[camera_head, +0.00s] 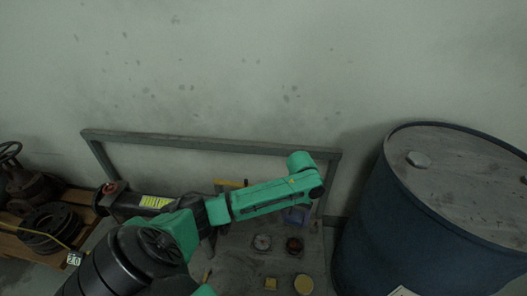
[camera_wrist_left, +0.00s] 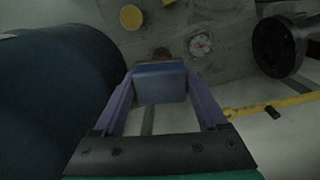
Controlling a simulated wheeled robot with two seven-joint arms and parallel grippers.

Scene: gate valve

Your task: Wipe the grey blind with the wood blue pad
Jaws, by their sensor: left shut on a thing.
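My left gripper (camera_head: 295,215) hangs below the end of the green arm, over the right part of the grey work surface. In the left wrist view my left gripper (camera_wrist_left: 160,80) has its two purple fingers shut on the blue pad (camera_wrist_left: 160,84), a blue block held between the tips. No wood part of the pad can be made out. Whether the pad touches anything below cannot be told. I cannot pick out the grey blind with certainty; a dark round flange (camera_wrist_left: 280,47) shows at the right of the wrist view. My right gripper is not in view.
A large blue drum (camera_head: 430,215) stands close on the right. A grey rail frame (camera_head: 215,144) runs along the wall behind. A round gauge (camera_head: 262,242) and a yellow disc (camera_head: 303,284) sit on the grey surface (camera_head: 235,262). Dark rings (camera_head: 50,228) lie at left.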

